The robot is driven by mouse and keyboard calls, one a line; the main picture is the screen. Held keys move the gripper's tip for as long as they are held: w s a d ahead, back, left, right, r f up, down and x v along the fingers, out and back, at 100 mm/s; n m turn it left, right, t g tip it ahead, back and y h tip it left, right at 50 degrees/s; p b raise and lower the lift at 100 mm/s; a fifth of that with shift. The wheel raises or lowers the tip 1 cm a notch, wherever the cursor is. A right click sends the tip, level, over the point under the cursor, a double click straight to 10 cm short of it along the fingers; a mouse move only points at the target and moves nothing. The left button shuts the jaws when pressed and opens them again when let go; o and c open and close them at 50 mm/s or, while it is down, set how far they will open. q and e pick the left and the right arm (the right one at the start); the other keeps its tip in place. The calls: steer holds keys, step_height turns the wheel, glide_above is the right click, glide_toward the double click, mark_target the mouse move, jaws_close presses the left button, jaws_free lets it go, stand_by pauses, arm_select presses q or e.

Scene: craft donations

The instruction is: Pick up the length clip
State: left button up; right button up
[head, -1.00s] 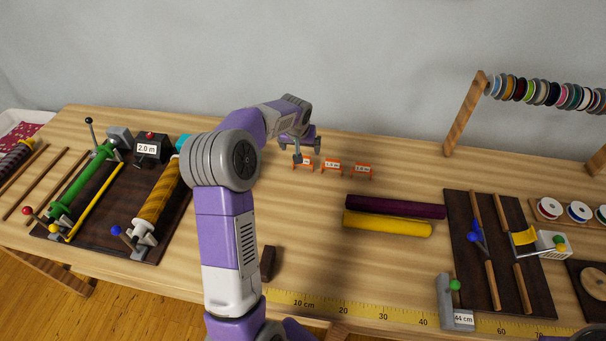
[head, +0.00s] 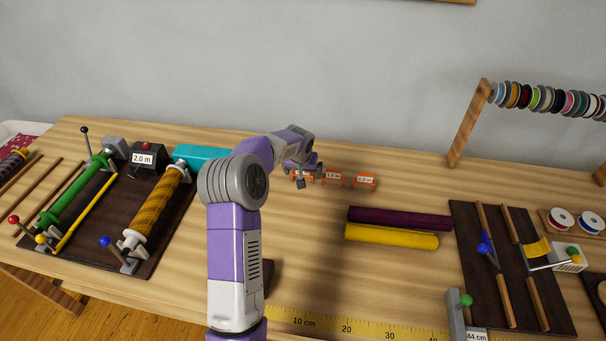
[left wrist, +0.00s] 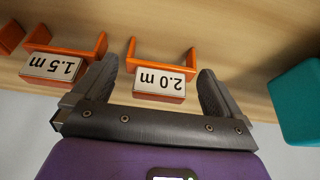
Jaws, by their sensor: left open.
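Three orange length clips with white labels stand in a row at the back middle of the table. The left wrist view shows the 2.0 m clip (left wrist: 160,84) and the 1.5 m clip (left wrist: 53,65), upside down. In the head view the 1.5 m clip (head: 333,178) is in the middle of the row, and my arm partly hides the leftmost clip (head: 297,177). My left gripper (left wrist: 157,72) is open and empty. Its fingers lie either side of the 2.0 m clip in the wrist view; I cannot tell their height above it. My right gripper is not in view.
A third clip (head: 365,182) stands at the row's right end. A teal block (head: 200,154) is left of the gripper. Purple (head: 400,217) and yellow (head: 390,236) rolls lie in front, to the right. The wall (head: 240,60) is close behind.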

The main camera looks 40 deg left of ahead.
arm_select(q)
steer(key=c, duration=1)
step_height(320, 180, up, 10)
steer(key=p, duration=0.3)
steer(key=shift+r, duration=0.1)
